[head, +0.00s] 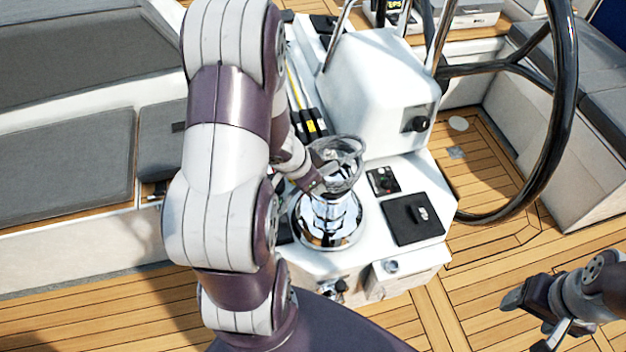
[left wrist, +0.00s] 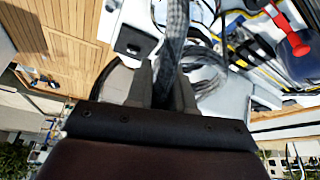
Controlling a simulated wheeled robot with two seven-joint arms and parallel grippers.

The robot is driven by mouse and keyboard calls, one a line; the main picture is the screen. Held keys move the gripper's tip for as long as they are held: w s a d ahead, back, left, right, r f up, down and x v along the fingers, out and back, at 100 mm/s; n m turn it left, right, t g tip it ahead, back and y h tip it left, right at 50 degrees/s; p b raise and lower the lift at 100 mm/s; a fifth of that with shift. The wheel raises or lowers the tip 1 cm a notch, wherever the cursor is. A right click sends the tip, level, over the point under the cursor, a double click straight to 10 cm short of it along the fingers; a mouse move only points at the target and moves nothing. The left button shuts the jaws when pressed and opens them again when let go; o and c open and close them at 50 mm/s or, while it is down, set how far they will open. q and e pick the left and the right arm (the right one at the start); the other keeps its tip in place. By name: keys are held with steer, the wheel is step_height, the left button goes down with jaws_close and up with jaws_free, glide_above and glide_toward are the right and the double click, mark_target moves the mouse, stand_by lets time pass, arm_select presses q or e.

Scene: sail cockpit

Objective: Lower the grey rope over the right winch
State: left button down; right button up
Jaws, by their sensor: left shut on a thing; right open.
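The chrome winch (head: 327,218) stands on the white console in the head view. The grey rope (head: 343,158) shows as a loop at the top of the winch; I cannot tell whether it is around the drum or just above it. My left gripper (head: 318,184) is at the left side of the loop, shut on the rope. In the left wrist view the grey rope (left wrist: 174,40) runs up from between the fingers of my left gripper (left wrist: 163,75), with looped rope to the right. My right gripper (head: 535,318) is open and empty, low at the right, away from the winch.
A white housing (head: 375,85) rises behind the winch. A black steering wheel (head: 565,110) stands to the right. A switch panel (head: 382,181) and a black hatch (head: 412,218) lie right of the winch. Grey cushions (head: 65,160) are at left. The wooden deck (head: 480,285) in front is clear.

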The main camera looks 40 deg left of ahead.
steer(key=shift+f+b, duration=1.9)
steer(key=shift+f, duration=0.1)
steer(key=shift+f+b, duration=2.55)
step_height(320, 180, down, 7)
steer(key=b, duration=0.6)
steer(key=shift+r+b, duration=0.15)
steer(key=shift+b, duration=0.2)
